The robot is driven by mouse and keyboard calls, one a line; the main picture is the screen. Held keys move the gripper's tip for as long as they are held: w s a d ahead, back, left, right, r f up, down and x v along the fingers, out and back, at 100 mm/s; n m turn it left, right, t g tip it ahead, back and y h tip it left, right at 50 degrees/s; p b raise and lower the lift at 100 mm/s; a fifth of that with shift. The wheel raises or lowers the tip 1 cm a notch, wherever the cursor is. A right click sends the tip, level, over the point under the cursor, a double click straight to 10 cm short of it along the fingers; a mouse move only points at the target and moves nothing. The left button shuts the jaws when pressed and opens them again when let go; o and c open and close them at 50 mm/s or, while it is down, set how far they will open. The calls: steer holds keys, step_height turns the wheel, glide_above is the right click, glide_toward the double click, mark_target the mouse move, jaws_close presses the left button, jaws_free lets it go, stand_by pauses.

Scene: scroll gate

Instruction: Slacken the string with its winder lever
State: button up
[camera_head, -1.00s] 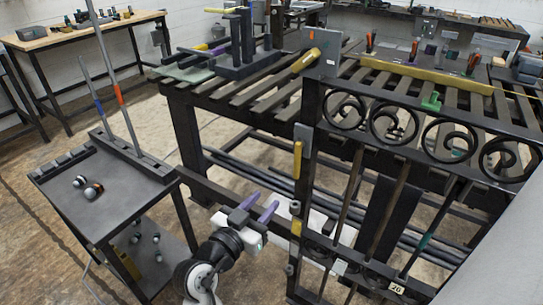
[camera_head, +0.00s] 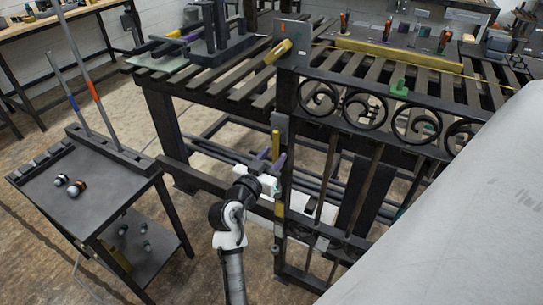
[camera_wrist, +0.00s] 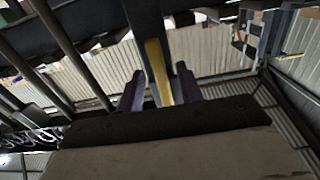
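I cannot make out a string or a named winder. A yellow upright lever-like handle (camera_head: 275,144) is on the gate's left post. A second yellow handle (camera_head: 279,52) sits tilted beside the grey plate at the top of that post. My gripper (camera_head: 270,161), with purple fingers, is at the lower end of the upright handle. In the wrist view the yellow handle (camera_wrist: 158,70) lies between my two fingers (camera_wrist: 160,88), with narrow gaps showing on both sides. My gripper looks open; contact cannot be told.
The black scroll gate (camera_head: 385,112) stands in front of a slatted bench (camera_head: 230,88). A dark cart (camera_head: 95,195) with rods and small round knobs stands at the left. A large pale surface (camera_head: 450,210) fills the lower right. Bare floor shows between cart and gate.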

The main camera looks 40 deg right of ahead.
jaws_close()
steer(key=shift+f+b, duration=0.1)
steer(key=shift+b, duration=0.2)
steer(key=w+a+r+m+b, duration=0.2)
steer(key=w+r+m+b, duration=0.4)
steer(key=m+b, duration=1.2)
steer(key=shift+a+r+b, duration=0.3)
steer(key=shift+r+b, duration=0.15)
steer(key=shift+b, duration=1.2)
steer(key=shift+w, duration=0.1)
jaws_free()
